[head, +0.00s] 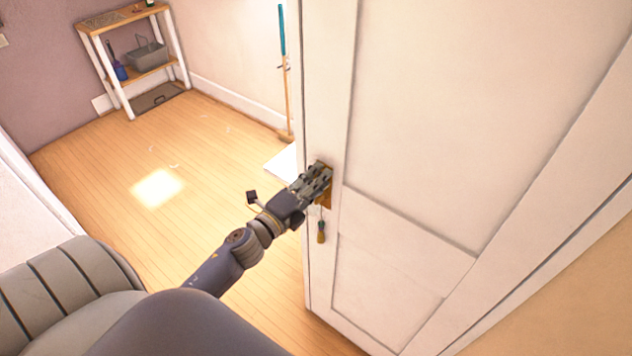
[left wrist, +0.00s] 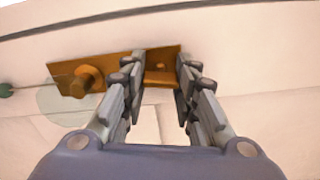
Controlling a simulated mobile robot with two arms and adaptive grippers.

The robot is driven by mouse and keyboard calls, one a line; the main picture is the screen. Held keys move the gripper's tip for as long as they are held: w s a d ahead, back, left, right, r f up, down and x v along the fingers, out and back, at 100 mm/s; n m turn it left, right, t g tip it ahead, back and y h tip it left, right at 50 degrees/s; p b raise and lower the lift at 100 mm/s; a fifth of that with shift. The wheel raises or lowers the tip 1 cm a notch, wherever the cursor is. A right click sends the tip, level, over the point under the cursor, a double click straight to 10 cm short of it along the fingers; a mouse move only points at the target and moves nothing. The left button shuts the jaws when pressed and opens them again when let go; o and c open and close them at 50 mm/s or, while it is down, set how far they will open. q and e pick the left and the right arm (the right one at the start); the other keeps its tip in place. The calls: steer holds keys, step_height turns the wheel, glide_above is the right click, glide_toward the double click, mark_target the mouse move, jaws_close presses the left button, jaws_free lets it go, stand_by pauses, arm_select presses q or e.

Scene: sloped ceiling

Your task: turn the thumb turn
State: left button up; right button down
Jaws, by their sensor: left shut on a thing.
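A white panelled door (head: 440,130) carries a brass plate (head: 329,200) near its left edge. In the left wrist view the brass plate (left wrist: 120,72) lies across the door, with a round brass knob (left wrist: 84,82) towards its left end. The thumb turn (left wrist: 160,79) is a small brass piece on the right part of the plate, between my fingers. My left gripper (head: 320,178) is at the plate, and its fingers (left wrist: 160,68) are shut on the thumb turn from both sides. The fingers hide much of the plate in the head view. My right gripper is not in view.
A tassel (head: 321,237) hangs below the plate. A wooden shelf (head: 140,68) with a grey bin (head: 147,56) and a blue bottle (head: 119,72) stands at the far left. A broom (head: 285,85) leans by the wall. The wooden floor (head: 200,150) left of the door is mostly clear.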

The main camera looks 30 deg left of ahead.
arm_select(q)
steer(key=m+b, duration=0.1)
steer(key=m, duration=0.2)
steer(key=shift+f+m, duration=0.15)
steer(key=shift+m, duration=0.15)
steer(key=m+b, duration=0.1)
steer(key=m, duration=0.2)
steer(key=shift+m, duration=0.3)
steer(key=m, duration=0.5)
steer(key=shift+a+m, duration=0.1)
steer(key=shift+m, duration=0.2)
steer(key=o, duration=1.1)
steer(key=shift+c, duration=0.2)
steer(key=s, duration=1.2)
steer(key=shift+a, duration=0.45)
